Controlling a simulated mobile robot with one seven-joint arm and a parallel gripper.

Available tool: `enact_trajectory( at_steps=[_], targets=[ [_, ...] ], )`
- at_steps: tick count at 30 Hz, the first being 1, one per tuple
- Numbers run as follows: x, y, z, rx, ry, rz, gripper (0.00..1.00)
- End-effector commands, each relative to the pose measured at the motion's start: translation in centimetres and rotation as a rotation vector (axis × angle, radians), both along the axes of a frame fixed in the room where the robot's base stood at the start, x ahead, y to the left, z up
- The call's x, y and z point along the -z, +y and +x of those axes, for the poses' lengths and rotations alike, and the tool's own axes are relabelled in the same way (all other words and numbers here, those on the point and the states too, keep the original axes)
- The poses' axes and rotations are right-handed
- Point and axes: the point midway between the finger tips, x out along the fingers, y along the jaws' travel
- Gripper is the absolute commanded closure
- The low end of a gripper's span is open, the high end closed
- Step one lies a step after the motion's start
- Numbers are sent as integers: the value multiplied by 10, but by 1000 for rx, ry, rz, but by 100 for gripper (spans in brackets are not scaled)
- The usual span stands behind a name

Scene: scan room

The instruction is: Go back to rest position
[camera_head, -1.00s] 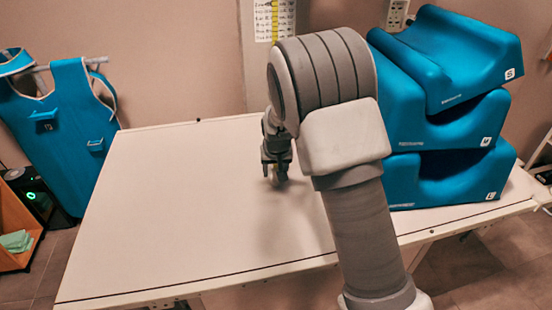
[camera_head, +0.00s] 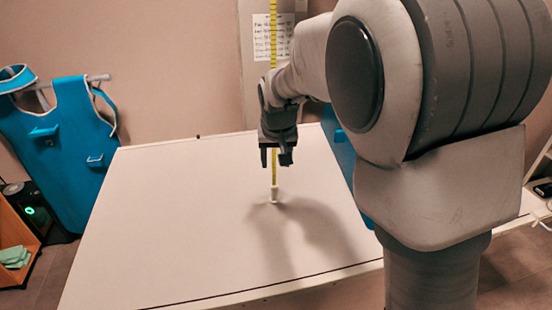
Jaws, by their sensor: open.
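My gripper (camera_head: 275,160) points down above the white table (camera_head: 190,220), near the table's middle. Its two fingers are apart and nothing is visibly held. A yellow measuring tape (camera_head: 274,178) hangs in line with the gripper, partly hidden by it. The tape's white end piece (camera_head: 275,194) is at or just above the table top; I cannot tell if it touches. My arm (camera_head: 400,90) is raised and bent, and fills much of the right side.
A blue apron (camera_head: 65,150) hangs at the left beside a dark device with a green light (camera_head: 34,210) and a wooden box (camera_head: 12,240). A paper sheet (camera_head: 272,37) is on the back wall. Blue cushions at the right are mostly hidden by my arm. The table's left half is clear.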

Motion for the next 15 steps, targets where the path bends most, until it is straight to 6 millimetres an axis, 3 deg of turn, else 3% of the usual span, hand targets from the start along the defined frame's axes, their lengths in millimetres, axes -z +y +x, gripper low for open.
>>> enact_trajectory(
  at_steps=[10, 15],
  targets=[
    [-2, -2, -2, 1, 0, 3, 45],
    [-21, -17, -20, 12, -2, 24, 45]
  ],
)
